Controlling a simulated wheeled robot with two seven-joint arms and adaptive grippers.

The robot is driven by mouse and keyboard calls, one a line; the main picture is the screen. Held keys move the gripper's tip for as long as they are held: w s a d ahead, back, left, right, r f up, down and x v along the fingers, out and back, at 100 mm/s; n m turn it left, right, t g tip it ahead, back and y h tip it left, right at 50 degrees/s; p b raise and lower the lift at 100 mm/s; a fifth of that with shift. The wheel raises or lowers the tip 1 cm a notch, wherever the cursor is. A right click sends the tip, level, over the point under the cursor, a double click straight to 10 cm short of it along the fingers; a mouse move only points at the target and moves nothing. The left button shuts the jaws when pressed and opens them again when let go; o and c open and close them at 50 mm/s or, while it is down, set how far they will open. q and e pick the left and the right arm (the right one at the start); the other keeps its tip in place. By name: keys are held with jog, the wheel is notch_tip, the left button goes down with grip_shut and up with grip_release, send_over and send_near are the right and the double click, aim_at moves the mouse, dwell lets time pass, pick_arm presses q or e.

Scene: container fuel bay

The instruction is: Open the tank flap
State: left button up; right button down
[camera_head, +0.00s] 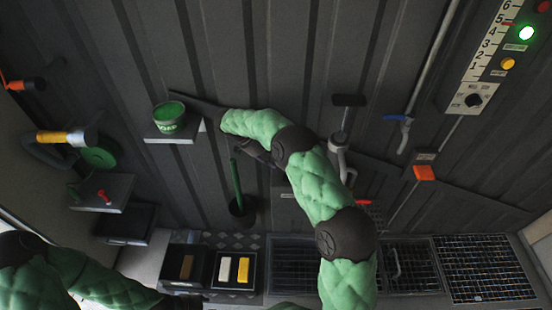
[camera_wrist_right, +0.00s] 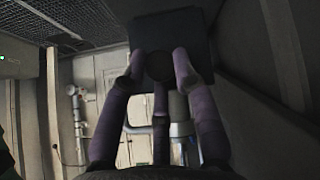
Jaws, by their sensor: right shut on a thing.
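In the right wrist view, a dark square plate (camera_wrist_right: 195,30) with a round dark part at its lower middle fills the top centre. It looks like the tank flap, but its hinge and edges are too dark to tell whether it stands open. My right gripper (camera_wrist_right: 158,66) has its purple fingers closed around that round part.
A green bucket (camera_head: 169,118) stands on a small wall shelf left of my right arm. A lower shelf (camera_head: 117,188) holds a red item. A grey nozzle (camera_head: 340,158) hangs right of the arm. A control panel (camera_head: 490,60) has a lit green lamp. Grates (camera_head: 482,268) line the bottom.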

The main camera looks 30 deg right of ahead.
jog(key=shift+s+a+f, duration=0.15)
jog(key=shift+f, duration=0.4)
jog(key=shift+s+a+f, duration=0.15)
jog(key=shift+f, duration=0.35)
jog(key=c, duration=1.1)
grip_release()
jog(key=shift+o, duration=0.8)
jog(key=shift+w+d+f, duration=0.1)
jog(key=shift+w+f, duration=0.05)
jog(key=shift+f, duration=0.05)
jog(key=shift+r, duration=0.3)
jog(key=shift+w+r, duration=0.1)
jog(key=shift+w, duration=0.05)
jog(key=v, duration=1.2)
jog(key=shift+d+r, duration=0.1)
